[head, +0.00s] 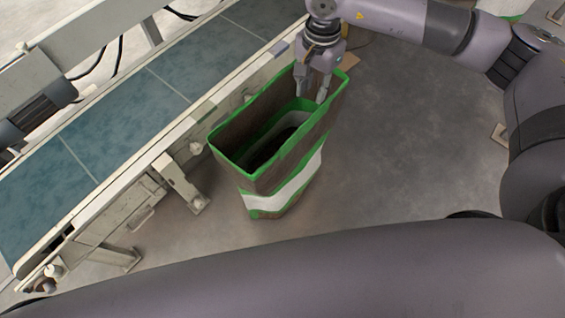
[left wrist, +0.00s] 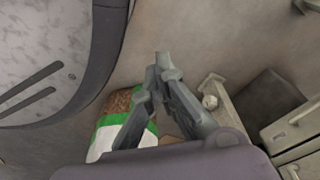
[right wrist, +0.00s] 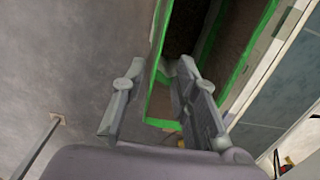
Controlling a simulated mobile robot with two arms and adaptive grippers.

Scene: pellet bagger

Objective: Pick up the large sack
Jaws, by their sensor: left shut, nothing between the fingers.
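The large sack (head: 292,182) stands upright on the floor beside the conveyor in the head view. It is brown with green and white bands, and its green-edged top is open. My right gripper (head: 313,94) is at the sack's far rim with its fingers spread. In the right wrist view, the rim of the sack (right wrist: 154,70) runs between the fingers, one outside and one over the opening; whether they touch it is unclear. My left gripper (left wrist: 160,64) is shut and empty in the left wrist view. A brown, green and white sack side (left wrist: 112,117) shows partly behind its fingers.
The conveyor (head: 120,122) with a blue belt runs along the left, close to the sack; its frame and feet reach the floor. The grey floor (head: 410,150) right of the sack is clear. My own arm crosses the bottom of the head view.

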